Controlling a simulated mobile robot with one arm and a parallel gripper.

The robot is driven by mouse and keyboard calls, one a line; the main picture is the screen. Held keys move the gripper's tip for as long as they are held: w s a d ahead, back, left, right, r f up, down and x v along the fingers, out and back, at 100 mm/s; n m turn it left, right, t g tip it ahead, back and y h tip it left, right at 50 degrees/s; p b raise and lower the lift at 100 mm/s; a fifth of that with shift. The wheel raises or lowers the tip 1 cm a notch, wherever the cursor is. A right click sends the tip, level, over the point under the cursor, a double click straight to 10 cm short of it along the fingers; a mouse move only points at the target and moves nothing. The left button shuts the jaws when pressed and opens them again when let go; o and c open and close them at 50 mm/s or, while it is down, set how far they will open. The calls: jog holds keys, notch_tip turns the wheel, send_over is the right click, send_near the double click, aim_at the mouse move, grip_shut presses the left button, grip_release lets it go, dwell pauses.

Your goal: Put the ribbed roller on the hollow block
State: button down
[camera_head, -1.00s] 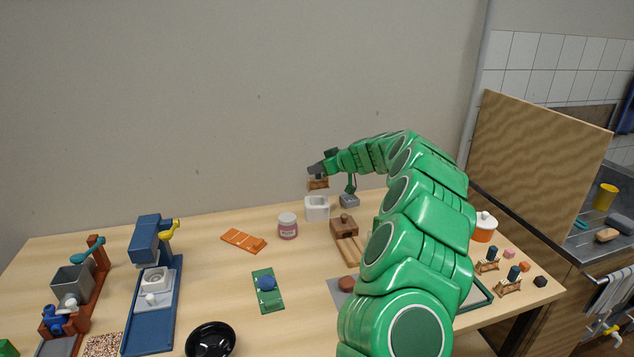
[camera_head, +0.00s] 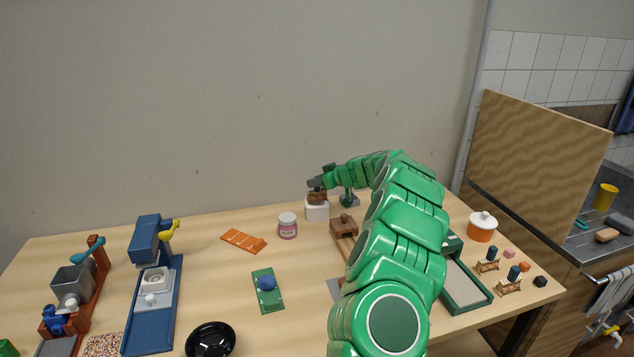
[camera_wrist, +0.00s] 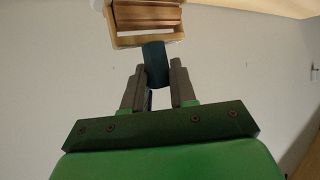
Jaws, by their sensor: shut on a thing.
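The ribbed roller (camera_wrist: 147,16) has a light wooden frame, a reddish-brown grooved barrel and a dark teal handle. My gripper (camera_wrist: 158,68) is shut on that handle, with the frame beyond the fingertips. In the head view the roller (camera_head: 317,198) hangs upright below my gripper (camera_head: 316,184), directly over the white hollow block (camera_head: 317,212). It seems to be at the block's top; I cannot tell whether they touch. The roller hides the block's opening. White edges of what looks like the block show beside the frame in the wrist view.
A pink-labelled jar (camera_head: 287,226) stands just left of the block, and a brown wooden tool (camera_head: 343,228) in front right. A grey block (camera_head: 350,200) lies close to the right, under my arm. Two similar framed pieces (camera_head: 488,265) stand at the table's right.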

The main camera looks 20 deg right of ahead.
jog(key=shift+f, duration=0.25)
jog(key=shift+s+f, duration=0.1)
jog(key=shift+f, duration=0.4)
jog(key=c, duration=0.9)
grip_release()
jog(key=shift+r, duration=0.1)
jog(key=shift+r, duration=0.15)
jog(key=shift+r, duration=0.25)
jog(key=v, duration=1.2)
jog(key=shift+r, duration=0.3)
